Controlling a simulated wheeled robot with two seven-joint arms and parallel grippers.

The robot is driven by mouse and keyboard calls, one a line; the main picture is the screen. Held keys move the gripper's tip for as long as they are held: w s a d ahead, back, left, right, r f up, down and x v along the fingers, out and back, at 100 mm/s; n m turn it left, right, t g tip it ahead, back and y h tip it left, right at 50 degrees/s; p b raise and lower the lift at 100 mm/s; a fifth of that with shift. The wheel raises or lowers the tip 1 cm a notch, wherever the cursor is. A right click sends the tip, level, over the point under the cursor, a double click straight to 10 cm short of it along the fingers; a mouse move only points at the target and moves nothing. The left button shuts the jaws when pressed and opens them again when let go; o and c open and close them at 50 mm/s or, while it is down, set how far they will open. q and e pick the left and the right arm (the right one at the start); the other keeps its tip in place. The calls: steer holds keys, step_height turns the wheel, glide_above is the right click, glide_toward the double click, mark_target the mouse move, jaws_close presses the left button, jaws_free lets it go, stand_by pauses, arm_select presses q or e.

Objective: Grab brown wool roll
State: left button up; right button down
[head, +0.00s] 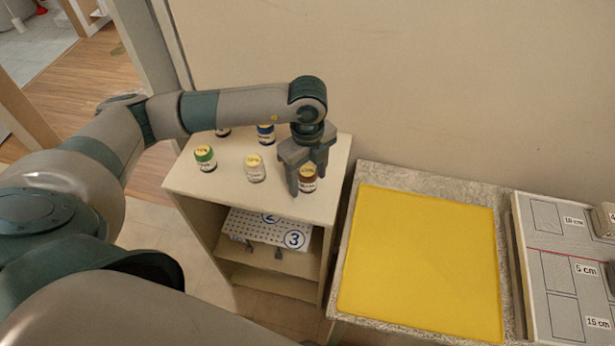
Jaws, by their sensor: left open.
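My right gripper is not in view.
A green-topped roll (205,158), a pale-topped roll (255,168) and a blue-topped roll (266,134) stand nearby; another is partly hidden by my arm. A numbered board (262,229) lies in the shelf below. A yellow mat (420,265) lies at right.

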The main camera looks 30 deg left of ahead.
mark_target(309, 172)
arm_select(q)
steer(key=shift+c, duration=0.7)
steer(key=c, duration=1)
steer(key=shift+r, duration=0.1)
